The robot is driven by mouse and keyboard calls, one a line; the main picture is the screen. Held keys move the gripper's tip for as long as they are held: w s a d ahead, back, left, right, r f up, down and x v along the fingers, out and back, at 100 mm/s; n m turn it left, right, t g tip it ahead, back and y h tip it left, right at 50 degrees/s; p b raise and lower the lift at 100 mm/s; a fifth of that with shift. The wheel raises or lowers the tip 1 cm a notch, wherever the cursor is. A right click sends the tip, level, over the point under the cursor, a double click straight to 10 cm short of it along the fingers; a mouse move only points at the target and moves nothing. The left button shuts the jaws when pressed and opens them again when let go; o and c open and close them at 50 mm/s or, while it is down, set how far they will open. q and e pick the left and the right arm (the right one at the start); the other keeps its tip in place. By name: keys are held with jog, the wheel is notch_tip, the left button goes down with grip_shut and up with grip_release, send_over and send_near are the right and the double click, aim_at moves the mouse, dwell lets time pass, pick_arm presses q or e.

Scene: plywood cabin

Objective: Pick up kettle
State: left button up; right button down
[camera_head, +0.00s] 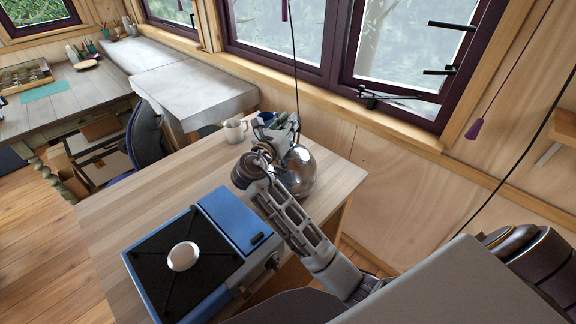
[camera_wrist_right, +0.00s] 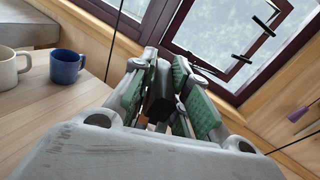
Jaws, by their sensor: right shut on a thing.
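The kettle (camera_head: 303,172) is a shiny, rounded metal vessel near the right side of the wooden table (camera_head: 160,190). My right arm and gripper cover part of it in the head view. My right gripper (camera_head: 285,130) is above the kettle, shut on its handle. In the right wrist view, the green-padded fingers (camera_wrist_right: 168,88) close around the black handle (camera_wrist_right: 159,93); the kettle's body is hidden there. I cannot tell whether the kettle's base touches the table. My left gripper is not in view.
A blue camping stove (camera_head: 228,218) with a black top stands at the table's front. A cream mug (camera_head: 234,132) and a blue mug (camera_wrist_right: 66,66) stand near the far edge. The table's left part is clear. A window wall (camera_head: 400,170) rises behind.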

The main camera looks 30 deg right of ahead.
jog(key=shift+r, duration=0.25)
jog(key=shift+r, duration=5.1)
